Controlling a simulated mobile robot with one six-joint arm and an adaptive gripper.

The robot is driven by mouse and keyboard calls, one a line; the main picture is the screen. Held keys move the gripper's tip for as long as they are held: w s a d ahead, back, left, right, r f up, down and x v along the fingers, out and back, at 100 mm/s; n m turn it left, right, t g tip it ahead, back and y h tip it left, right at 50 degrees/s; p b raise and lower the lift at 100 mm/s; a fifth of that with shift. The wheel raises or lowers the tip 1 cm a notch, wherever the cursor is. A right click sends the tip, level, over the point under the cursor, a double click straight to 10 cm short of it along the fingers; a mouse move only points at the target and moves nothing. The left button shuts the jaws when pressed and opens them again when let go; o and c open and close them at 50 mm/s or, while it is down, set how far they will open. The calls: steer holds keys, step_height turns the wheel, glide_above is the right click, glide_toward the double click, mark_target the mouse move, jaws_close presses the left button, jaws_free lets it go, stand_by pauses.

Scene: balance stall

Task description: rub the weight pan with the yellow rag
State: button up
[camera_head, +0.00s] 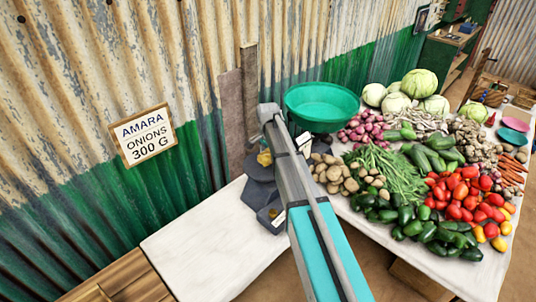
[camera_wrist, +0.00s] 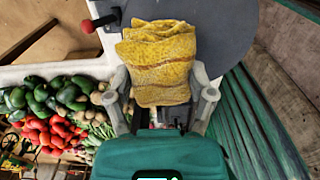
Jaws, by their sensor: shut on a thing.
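The yellow rag (camera_wrist: 160,50) is folded and held between the two fingers of my gripper (camera_wrist: 163,92) in the wrist view. Just a bit of the rag (camera_head: 264,158) shows beside my arm in the head view. A dark grey round pan (camera_wrist: 226,38), which looks like the weight pan, lies beyond and under the rag. Its edge (camera_head: 256,168) shows left of my arm in the head view. I cannot tell whether the rag touches it. The gripper's fingers are hidden behind my arm in the head view.
A green bowl (camera_head: 322,104) stands just right of my arm. Potatoes (camera_head: 336,174), red onions (camera_head: 362,130), peppers (camera_head: 466,194) and other vegetables crowd the table at right. The white tabletop (camera_head: 200,238) is clear at front left. Corrugated wall (camera_head: 60,90) stands close behind. A red knob (camera_wrist: 88,26) sits near the pan.

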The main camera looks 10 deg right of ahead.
steer(key=shift+r+p, duration=1.45)
steer(key=shift+r, duration=0.1)
steer(key=shift+f, duration=0.15)
